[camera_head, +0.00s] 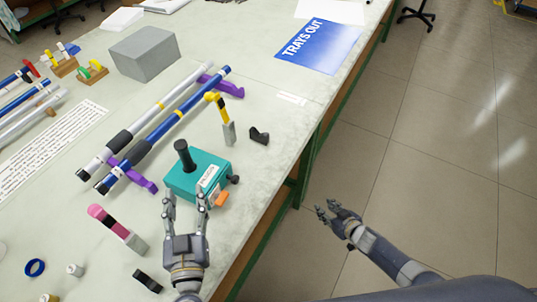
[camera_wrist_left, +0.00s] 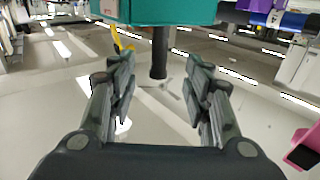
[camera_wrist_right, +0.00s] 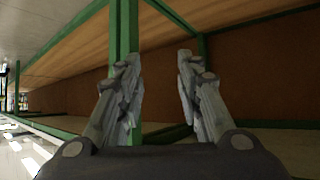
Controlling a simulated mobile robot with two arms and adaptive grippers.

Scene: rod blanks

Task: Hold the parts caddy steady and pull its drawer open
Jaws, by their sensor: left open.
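The parts caddy (camera_head: 193,168) is a teal box on the table with a black upright post (camera_head: 184,155) on top and a white label (camera_head: 209,176). An orange tab (camera_head: 221,199) and a black knob (camera_head: 234,179) show at its right side; I cannot tell which belongs to the drawer. My left gripper (camera_head: 184,194) is open at the caddy's near side, fingers apart and empty. In the left wrist view the caddy (camera_wrist_left: 170,10) and its post (camera_wrist_left: 159,52) lie beyond the fingertips. My right gripper (camera_head: 331,211) is open and empty, off the table's right edge.
Blue and grey rods (camera_head: 165,127) rest on purple supports just behind the caddy. A yellow-and-grey tool (camera_head: 225,119), a black part (camera_head: 259,136) and a pink-and-grey tool (camera_head: 117,229) lie nearby. A grey block (camera_head: 144,53) stands further back. Green legs (camera_wrist_right: 123,50) show below the table.

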